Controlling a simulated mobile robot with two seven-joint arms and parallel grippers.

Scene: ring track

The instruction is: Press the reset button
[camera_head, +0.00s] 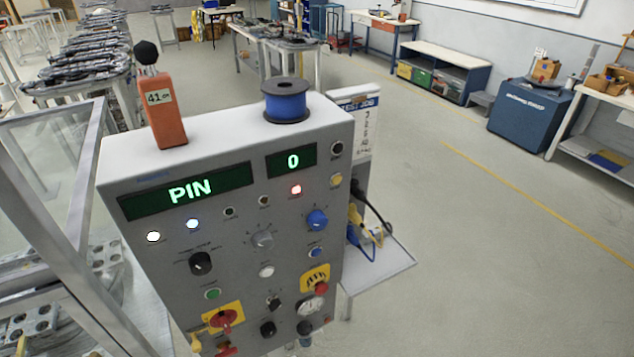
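A grey control panel (150,270) stands upright in the middle of the view, with two green displays reading "PIN" (188,190) and "0" (291,161). Its front has a blue button (315,252), a white button (266,271), a green button (212,294), a yellow button (336,180) and a black one (337,148). A red emergency-stop button (320,287) sits on a yellow plate at lower right. The small labels are too blurred to read, so I cannot tell which button is the reset. Neither gripper shows.
An orange meter (162,110) and a blue spool (286,99) stand on the panel's top. A metal frame (80,200) is close at the left. A small side shelf (385,262) with cables juts out at right. The floor beyond it is open.

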